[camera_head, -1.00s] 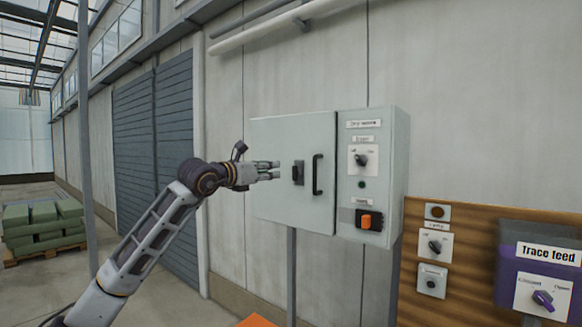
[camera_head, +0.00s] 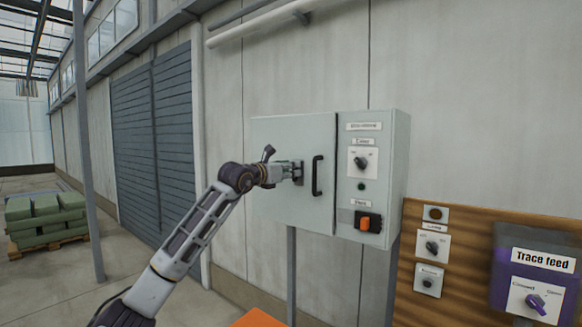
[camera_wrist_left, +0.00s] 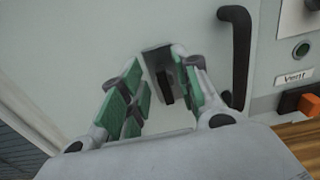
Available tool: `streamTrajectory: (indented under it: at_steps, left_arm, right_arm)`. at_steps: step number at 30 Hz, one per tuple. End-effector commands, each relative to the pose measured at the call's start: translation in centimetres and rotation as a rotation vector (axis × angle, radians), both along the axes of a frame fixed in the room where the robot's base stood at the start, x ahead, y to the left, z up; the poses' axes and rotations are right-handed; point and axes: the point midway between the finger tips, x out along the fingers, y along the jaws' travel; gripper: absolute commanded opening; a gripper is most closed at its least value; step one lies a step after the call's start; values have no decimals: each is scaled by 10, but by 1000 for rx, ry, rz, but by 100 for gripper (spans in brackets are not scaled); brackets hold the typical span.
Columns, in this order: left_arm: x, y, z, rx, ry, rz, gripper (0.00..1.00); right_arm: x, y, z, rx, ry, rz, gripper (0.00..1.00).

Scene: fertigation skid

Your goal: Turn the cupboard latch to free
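The cupboard (camera_head: 262,135) is a pale grey wall box with a closed door. Its latch (camera_head: 298,173) is a small dark plate with a black turning piece, left of the black door handle (camera_head: 317,175). My left gripper (camera_head: 288,172) is at the latch and partly covers it. In the left wrist view the green-padded fingers (camera_wrist_left: 160,95) are spread apart. The latch's black piece (camera_wrist_left: 165,88) shows between them, closer to the right finger; I cannot tell whether that finger touches it. The black piece looks roughly upright. My right gripper is not in view.
Right of the door is a panel with a rotary switch (camera_head: 362,161) and an orange switch (camera_head: 366,222). A wooden board (camera_head: 410,250) with more controls and a purple Trace feed box (camera_head: 540,288) stand farther right. Stacked green sacks (camera_head: 45,215) lie far left.

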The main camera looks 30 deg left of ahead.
Motion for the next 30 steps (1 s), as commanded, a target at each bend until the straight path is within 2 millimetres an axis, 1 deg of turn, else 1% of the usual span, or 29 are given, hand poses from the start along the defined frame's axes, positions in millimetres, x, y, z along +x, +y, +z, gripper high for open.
streamTrajectory:
  at_steps: [3,6,15,16,17,23,24,30]
  left_arm:
    - [7,-1,0,0,1,0,32]
    - [10,-1,0,1,1,0,32]
    - [11,-1,-1,1,1,0,32]
    - [11,-1,-1,1,1,0,31]
    - [11,-1,-1,1,1,0,27]
    - [11,-1,-1,1,1,0,1]
    - [11,-1,-1,1,1,0,0]
    - [11,-1,-1,3,1,-1,0]
  right_arm:
    - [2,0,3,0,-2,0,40]
    - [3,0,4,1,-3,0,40]
    - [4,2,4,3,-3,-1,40]
    - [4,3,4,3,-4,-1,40]
    - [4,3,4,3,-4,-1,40]
    - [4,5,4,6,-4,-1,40]
    - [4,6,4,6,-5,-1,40]
    - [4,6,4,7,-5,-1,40]
